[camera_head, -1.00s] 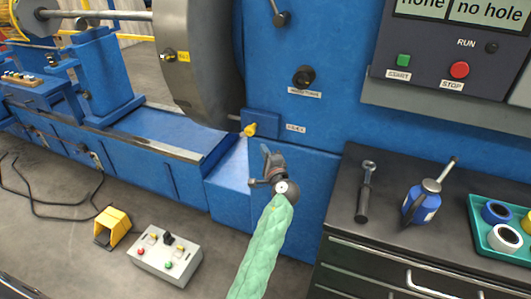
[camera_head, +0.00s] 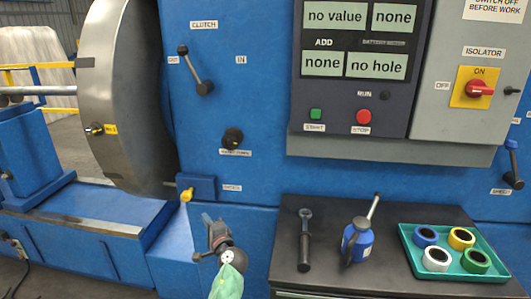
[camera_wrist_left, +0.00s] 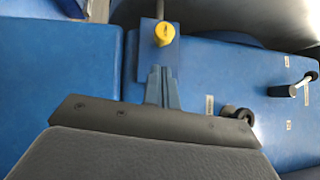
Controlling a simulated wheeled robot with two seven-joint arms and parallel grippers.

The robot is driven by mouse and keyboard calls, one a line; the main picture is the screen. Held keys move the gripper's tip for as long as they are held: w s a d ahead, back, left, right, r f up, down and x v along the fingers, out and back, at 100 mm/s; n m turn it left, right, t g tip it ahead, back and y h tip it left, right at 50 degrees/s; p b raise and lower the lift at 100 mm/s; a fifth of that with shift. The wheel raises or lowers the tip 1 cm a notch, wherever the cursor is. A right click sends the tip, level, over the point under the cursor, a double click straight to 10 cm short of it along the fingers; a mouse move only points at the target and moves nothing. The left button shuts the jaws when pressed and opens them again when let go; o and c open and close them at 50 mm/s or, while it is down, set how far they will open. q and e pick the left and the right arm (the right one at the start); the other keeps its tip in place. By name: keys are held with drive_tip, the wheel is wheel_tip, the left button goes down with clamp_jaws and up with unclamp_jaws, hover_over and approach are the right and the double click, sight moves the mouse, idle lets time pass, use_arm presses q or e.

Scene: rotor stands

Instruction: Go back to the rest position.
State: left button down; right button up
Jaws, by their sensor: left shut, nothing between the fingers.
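My left gripper (camera_head: 207,218) is shut and empty, its fingers pressed together in the left wrist view (camera_wrist_left: 162,86). In the head view it is low, left of centre, in front of the blue machine (camera_head: 260,130). It appears just below and right of a yellow knob (camera_head: 187,195) on a small blue block. In the left wrist view the yellow knob (camera_wrist_left: 164,34) lies straight beyond the fingertips, with a visible gap in the picture. My left arm, in a green sleeve, comes up from the bottom edge. My right gripper is out of view.
A dark cabinet top (camera_head: 330,281) holds a tool with a ring end (camera_head: 304,240), a blue bottle (camera_head: 358,243) and a green tray (camera_head: 410,255) with several coloured rolls. A control panel (camera_head: 352,70) and an isolator box (camera_head: 470,80) are above. A big grey disc (camera_head: 115,100) stands left.

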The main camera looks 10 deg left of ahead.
use_arm(q)
drive_tip(key=s+d+f+n+g+h, duration=0.45)
drive_tip(key=s+f+h, duration=0.2)
drive_tip(key=f, duration=0.25)
drive_tip(key=s+d+f+n+g+h, duration=0.3)
drive_tip(key=s+d+f+n+h, duration=0.2)
drive_tip(key=s+f, duration=0.4)
drive_tip(key=s+d+f+g, duration=0.1)
drive_tip(key=s+f+g, duration=0.1)
drive_tip(key=s+f, duration=0.4)
drive_tip(key=s+d+f+g+h, duration=0.1)
drive_tip(key=s+f, duration=0.5)
drive_tip(key=s, duration=0.9)
drive_tip(key=s+d+f+g+h, duration=0.1)
drive_tip(key=s+f+g, duration=0.2)
drive_tip(key=s+f, duration=0.3)
drive_tip(key=s, duration=0.5)
drive_tip(key=shift+s+f, duration=0.3)
drive_tip(key=shift+f, duration=0.1)
drive_tip(key=shift+w+m, duration=0.1)
drive_tip(key=shift+m, duration=0.15)
